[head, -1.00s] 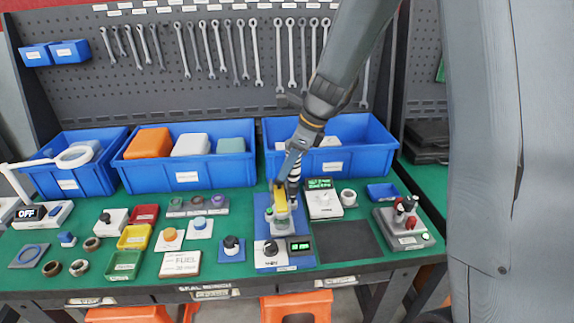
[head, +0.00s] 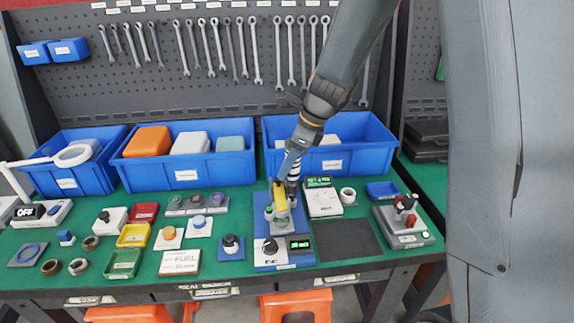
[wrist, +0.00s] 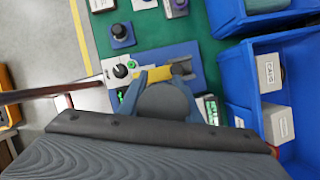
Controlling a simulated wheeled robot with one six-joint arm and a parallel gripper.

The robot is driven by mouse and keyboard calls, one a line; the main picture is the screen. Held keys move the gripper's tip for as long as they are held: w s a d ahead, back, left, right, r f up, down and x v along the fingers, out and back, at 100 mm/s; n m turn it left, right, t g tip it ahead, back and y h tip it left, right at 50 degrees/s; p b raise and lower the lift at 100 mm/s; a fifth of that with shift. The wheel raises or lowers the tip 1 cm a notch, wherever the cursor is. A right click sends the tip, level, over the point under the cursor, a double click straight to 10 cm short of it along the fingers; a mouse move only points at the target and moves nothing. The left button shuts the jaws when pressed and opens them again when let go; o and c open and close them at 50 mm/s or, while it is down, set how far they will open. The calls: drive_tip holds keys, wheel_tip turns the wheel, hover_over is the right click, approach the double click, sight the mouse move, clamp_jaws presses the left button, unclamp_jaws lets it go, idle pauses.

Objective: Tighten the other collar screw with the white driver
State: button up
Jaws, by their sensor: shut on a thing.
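My gripper (head: 281,190) is low over the blue test fixture (head: 262,205) at the front middle of the bench. In the wrist view its two blue fingers (wrist: 158,85) close around a yellow piece with a dark end (wrist: 157,74). I cannot tell whether this is part of a tool or of the fixture. A white driver and the collar screws cannot be made out; the gripper hides that spot. The fixture carries a black knob (head: 270,246) on a white panel and a small lit display (head: 300,246). A stand with red and dark upright handles (head: 407,216) is at the right.
Blue bins (head: 185,171) line the back below a wrench board. A white device with a green screen (head: 322,201) stands close right of the fixture. A dark mat (head: 345,240) lies bare beside it. Small trays and parts crowd the left.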

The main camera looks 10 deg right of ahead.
drive_tip(key=shift+f+b, duration=0.5)
drive_tip(key=shift+f, duration=0.5)
idle(0.7)
drive_tip(key=shift+f+p, duration=0.5)
drive_tip(key=shift+p, duration=0.55)
idle(3.5)
drive_tip(key=shift+r, duration=0.15)
drive_tip(key=shift+r+p, duration=2.45)
drive_tip(key=shift+p, duration=0.1)
drive_tip(key=shift+f, duration=0.1)
